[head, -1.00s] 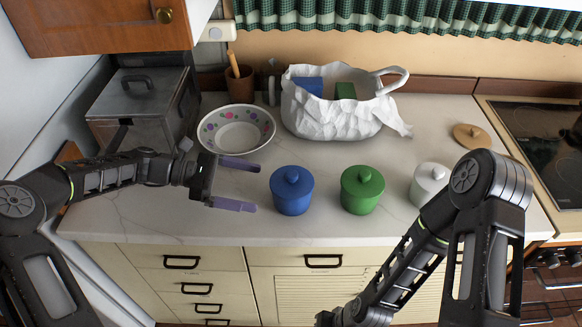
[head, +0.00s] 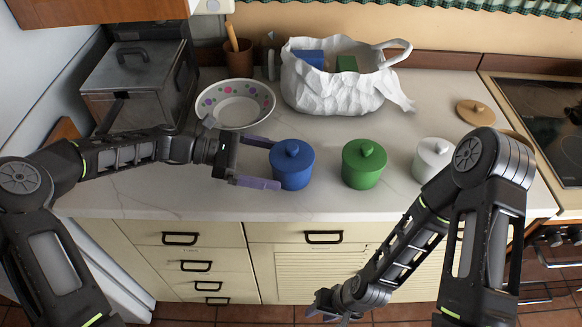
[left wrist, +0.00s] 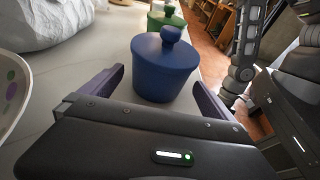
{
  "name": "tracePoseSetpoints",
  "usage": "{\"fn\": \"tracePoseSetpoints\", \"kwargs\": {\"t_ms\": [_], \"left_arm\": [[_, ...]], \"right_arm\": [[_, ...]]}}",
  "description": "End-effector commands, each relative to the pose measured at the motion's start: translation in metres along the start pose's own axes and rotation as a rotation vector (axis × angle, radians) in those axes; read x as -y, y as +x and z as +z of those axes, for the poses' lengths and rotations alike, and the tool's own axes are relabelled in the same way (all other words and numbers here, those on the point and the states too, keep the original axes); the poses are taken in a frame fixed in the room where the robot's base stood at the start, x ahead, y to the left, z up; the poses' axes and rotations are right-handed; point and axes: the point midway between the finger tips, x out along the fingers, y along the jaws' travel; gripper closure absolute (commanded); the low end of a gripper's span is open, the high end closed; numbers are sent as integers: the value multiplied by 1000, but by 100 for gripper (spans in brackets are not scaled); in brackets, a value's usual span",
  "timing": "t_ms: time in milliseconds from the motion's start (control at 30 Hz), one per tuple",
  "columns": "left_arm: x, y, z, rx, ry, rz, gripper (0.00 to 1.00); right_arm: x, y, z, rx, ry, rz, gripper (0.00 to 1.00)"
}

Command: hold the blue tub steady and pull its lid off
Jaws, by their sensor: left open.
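The blue tub (head: 291,170) stands upright on the counter with its round knobbed lid (head: 292,152) on. My left gripper (head: 267,162) is open just left of the tub, its purple fingers pointing at it; the fingertips are at or near the tub's left side. In the left wrist view the blue tub (left wrist: 162,75) sits ahead, between the two spread fingers, and contact cannot be told. My right gripper (head: 328,304) is low, in front of the counter's drawers and away from the tub; its fingers are too small and dark to read.
A green tub (head: 363,166) and a white tub (head: 432,160) stand in a row to the right. A bowl (head: 236,103), a white bag (head: 335,88) and a metal box (head: 135,82) are behind. A wooden disc (head: 475,112) lies near the hob (head: 545,115).

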Motion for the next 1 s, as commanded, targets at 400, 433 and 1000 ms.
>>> {"fn": "tracePoseSetpoints", "kwargs": {"t_ms": [400, 433, 1000], "left_arm": [[0, 43, 0, 0, 0, -1, 0], [0, 44, 0, 0, 0, -1, 0], [0, 44, 0, 0, 0, 0, 22]], "right_arm": [[-2, 7, -1, -2, -2, -2, 64], [-2, 7, -1, -2, -2, -2, 64], [-2, 7, -1, -2, -2, -2, 64]]}}
